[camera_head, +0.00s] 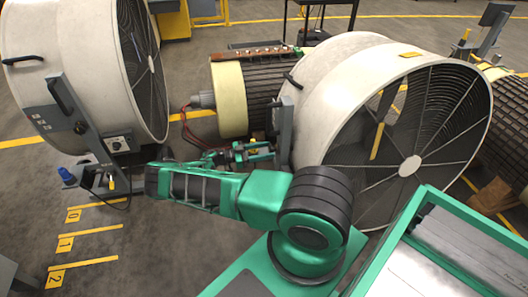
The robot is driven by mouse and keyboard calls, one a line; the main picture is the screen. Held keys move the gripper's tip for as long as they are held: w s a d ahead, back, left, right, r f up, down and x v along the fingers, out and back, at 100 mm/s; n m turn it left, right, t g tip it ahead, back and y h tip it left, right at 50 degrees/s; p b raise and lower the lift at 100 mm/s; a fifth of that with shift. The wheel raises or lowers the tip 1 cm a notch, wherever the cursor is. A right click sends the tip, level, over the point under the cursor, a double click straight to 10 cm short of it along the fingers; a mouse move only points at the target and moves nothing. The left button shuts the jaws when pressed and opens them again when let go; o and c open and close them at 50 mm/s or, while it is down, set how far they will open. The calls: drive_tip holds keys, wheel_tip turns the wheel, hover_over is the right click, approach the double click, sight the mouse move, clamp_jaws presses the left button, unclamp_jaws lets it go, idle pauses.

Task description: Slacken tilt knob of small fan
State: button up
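Two large white drum fans stand on the floor. The left fan (90,60) is held by a grey side bracket (75,115) that carries a dark round knob (80,128) and a small dial box (118,143). The right fan (320,90) is closer to me, with a grey bracket (284,135) on its left side. I cannot tell for sure which fan is the small one. My green arm reaches left and folds back, so my gripper (262,152) is beside the right fan's bracket. Its fingers are too small to read, and any knob there is hidden.
A ribbed motor with a cream end ring (230,100) lies behind my gripper, with red cables (188,125) at its left. Yellow floor lines numbered 0, 1 and 2 (85,240) are at lower left. Grey floor is clear at lower middle left.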

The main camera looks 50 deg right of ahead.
drive_tip(key=c, duration=0.7)
drive_tip(key=n, duration=0.5)
drive_tip(key=shift+w+d+n, duration=0.1)
drive_tip(key=shift+w+n, duration=0.1)
drive_tip(key=shift+n, duration=0.2)
drive_tip(key=n, duration=0.5)
drive_tip(key=shift+w+n, duration=0.15)
drive_tip(key=shift+n, duration=0.15)
drive_tip(key=n, duration=0.6)
drive_tip(key=shift+f, duration=0.2)
drive_tip(key=n, duration=0.5)
drive_tip(key=shift+f+n, duration=0.2)
drive_tip(key=shift+n, duration=0.1)
